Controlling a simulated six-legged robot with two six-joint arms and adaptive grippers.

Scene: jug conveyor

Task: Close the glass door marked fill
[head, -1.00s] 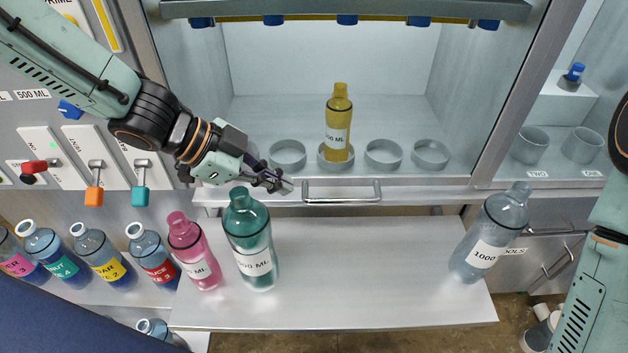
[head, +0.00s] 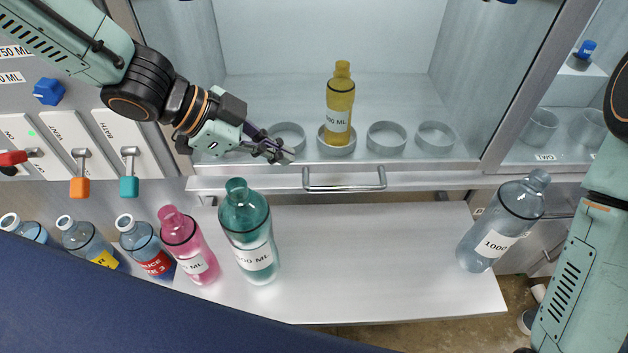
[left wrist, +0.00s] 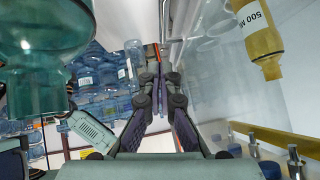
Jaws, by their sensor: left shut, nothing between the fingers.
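The door's metal handle bar (head: 345,187) runs along the ledge at the front of the bright cabinet. No "fill" label is readable, and I cannot tell from the clear glass how far the door is open. My left gripper (head: 286,156) is shut and empty. In the head view its tips show just above and left of the handle's left end, apart from it as far as I can see. The left wrist view shows the closed fingers (left wrist: 157,78) between a green bottle and a yellow bottle. My right gripper is out of view.
A yellow bottle (head: 340,108) stands in one of several ring holders inside the cabinet. On the shelf below stand a green bottle (head: 248,235), a pink bottle (head: 188,247) and a clear 1000 bottle (head: 500,222). The shelf's middle (head: 360,255) is clear.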

